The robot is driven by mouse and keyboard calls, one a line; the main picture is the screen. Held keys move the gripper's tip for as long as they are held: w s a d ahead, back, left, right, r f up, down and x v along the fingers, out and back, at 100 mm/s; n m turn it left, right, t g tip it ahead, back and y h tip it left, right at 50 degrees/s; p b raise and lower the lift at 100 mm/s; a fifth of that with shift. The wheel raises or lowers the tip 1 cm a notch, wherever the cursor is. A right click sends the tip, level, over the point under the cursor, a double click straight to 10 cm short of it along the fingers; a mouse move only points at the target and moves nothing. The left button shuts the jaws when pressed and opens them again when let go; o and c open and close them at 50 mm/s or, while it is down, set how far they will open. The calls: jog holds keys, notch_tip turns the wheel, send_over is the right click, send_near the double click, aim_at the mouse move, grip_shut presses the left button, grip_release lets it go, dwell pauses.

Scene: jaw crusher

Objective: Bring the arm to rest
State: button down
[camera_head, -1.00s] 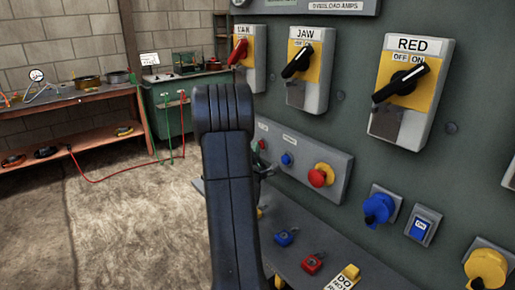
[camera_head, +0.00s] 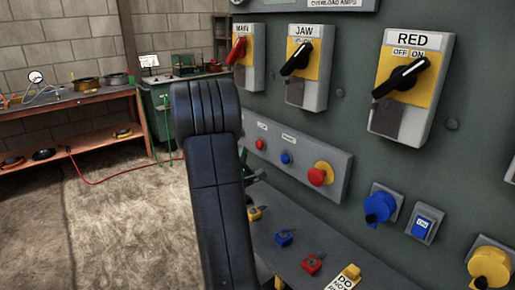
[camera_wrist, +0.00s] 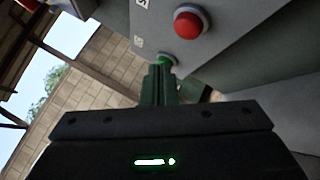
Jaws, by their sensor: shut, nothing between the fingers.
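My gripper (camera_wrist: 158,85) shows in the wrist view with its dark fingers together and nothing between them. Its tips appear just below a green button (camera_wrist: 167,59) on a grey box; I cannot tell whether they touch it. A larger red button (camera_wrist: 190,24) is above and to the right. In the head view my dark arm stands upright left of centre, in front of the panel. It hides most of my gripper there.
The grey panel holds the MAIN switch (camera_head: 239,48), JAW switch (camera_head: 297,60) and RED switch (camera_head: 402,80). A button box (camera_head: 335,163) juts out below.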

jog(key=shift+s+a, duration=0.15)
jog(key=shift+a, duration=0.05)
jog(key=w+d, duration=0.2)
jog(key=d, duration=0.1)
jog(key=shift+w+d+p, duration=0.25)
jog(key=shift+w+p, duration=0.05)
jog(key=shift+p, duration=0.05)
dwell(0.4)
